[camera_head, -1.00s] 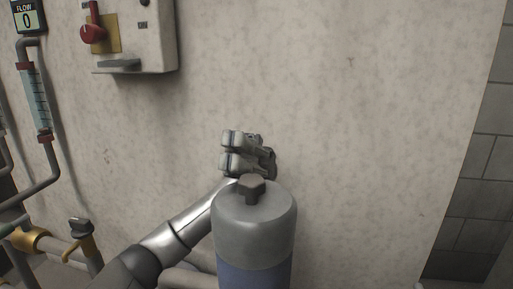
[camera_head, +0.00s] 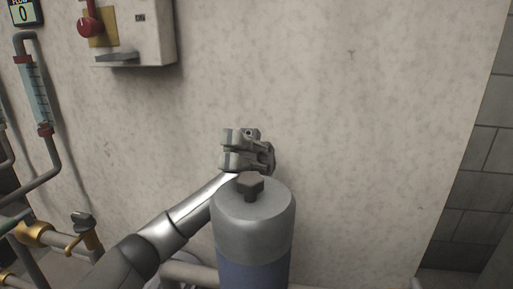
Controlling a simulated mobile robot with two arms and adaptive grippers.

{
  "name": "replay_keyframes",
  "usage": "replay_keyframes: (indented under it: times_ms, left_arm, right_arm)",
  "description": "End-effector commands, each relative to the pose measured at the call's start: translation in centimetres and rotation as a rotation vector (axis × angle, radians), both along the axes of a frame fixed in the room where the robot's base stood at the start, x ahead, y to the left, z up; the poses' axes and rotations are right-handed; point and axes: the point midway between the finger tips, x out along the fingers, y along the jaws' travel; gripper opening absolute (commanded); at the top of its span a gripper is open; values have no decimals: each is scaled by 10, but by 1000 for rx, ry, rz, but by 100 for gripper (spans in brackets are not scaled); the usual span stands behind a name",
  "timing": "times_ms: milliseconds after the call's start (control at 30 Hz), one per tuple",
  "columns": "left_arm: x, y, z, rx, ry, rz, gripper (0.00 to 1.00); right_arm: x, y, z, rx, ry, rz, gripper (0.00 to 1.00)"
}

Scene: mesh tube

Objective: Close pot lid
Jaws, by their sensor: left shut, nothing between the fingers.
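A cylindrical pot (camera_head: 252,272) with a blue-grey body stands upright at the bottom centre. Its grey rounded lid (camera_head: 254,212) sits on top, with a dark hexagonal knob (camera_head: 250,186) in the middle. I see no gap between lid and body from here. My left gripper (camera_head: 246,148) is behind the pot and shows just above the knob. It is shut and empty. The lid hides part of my left wrist and forearm, which come in from the lower left. My right gripper is not in view.
A pale wall (camera_head: 370,130) stands behind the pot. A switch box (camera_head: 140,40) with a red knob hangs at the upper left. A flow tube (camera_head: 37,92) and a brass valve (camera_head: 82,236) are at the left. Grey tiles (camera_head: 478,200) show at the right.

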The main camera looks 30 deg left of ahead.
Motion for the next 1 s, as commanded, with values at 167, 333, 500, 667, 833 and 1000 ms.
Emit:
replay_keyframes:
  times_ms: [167,333,500,667,833,1000]
  left_arm:
    - [-9,-7,-7,34,-31,-42,0]
    - [-4,-5,28,23,-22,-30,0]
    - [2,-3,65,12,-8,-15,0]
    - [6,-2,87,6,3,-7,0]
    - [7,-1,96,2,7,-3,0]
    - [8,-1,97,2,8,-1,0]
  right_arm:
    - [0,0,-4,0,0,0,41]
    - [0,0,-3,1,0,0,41]
    - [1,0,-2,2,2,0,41]
    - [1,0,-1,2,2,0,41]
    - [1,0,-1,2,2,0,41]
    - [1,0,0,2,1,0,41]
